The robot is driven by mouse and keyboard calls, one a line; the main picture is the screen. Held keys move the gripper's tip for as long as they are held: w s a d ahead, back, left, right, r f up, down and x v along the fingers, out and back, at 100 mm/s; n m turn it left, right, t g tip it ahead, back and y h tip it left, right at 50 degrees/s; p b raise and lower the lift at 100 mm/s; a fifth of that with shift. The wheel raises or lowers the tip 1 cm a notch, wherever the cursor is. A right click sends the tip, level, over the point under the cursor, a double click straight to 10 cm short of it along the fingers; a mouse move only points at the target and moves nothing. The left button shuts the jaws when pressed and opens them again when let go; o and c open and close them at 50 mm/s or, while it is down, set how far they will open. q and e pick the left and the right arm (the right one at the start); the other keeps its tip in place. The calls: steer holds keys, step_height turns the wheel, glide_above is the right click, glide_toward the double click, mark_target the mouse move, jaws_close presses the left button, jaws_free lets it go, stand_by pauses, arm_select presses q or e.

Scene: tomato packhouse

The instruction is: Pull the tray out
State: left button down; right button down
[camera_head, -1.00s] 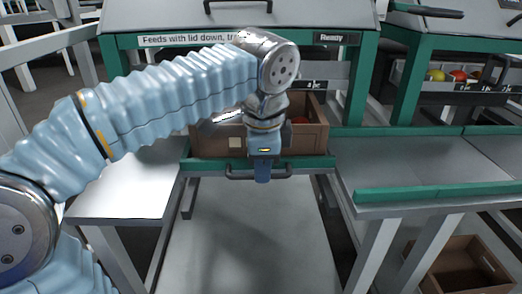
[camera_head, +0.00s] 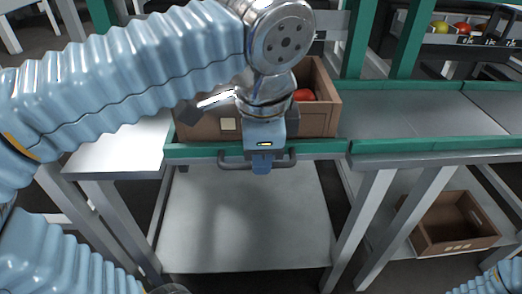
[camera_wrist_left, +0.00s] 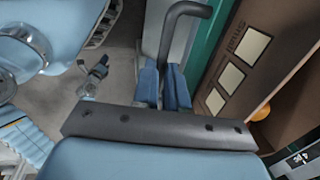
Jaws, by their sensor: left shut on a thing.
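The tray (camera_head: 190,151) shows as a green front edge with a dark bar handle (camera_head: 230,165) at its middle, and it bears a brown crate (camera_head: 200,127). A red tomato (camera_head: 304,95) shows inside the crate; my arm hides much of the rest. My left gripper (camera_head: 262,163) points down at the handle and is shut on it. In the left wrist view, the blue fingers (camera_wrist_left: 163,88) close around the dark handle bar (camera_wrist_left: 186,9). The crate's side with pale labels is close by. My right gripper is out of view.
A pale tabletop (camera_head: 118,150) flanks the tray on the left. A grey table with a green rail (camera_head: 435,145) flanks it on the right. Green posts (camera_head: 360,40) stand behind. A grey lower shelf (camera_head: 245,235) lies below. An empty crate (camera_head: 450,240) sits low at right.

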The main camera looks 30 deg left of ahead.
arm_select(q)
steer(key=c, duration=1.2)
jaws_free()
steer(key=shift+o, duration=0.2)
step_height(320, 180, up, 14)
steer(key=s+d+p, duration=0.1)
steer(key=s+p, duration=0.1)
steer(key=p, duration=0.2)
steer(key=shift+d+f, duration=0.25)
steer(key=shift+s, duration=0.1)
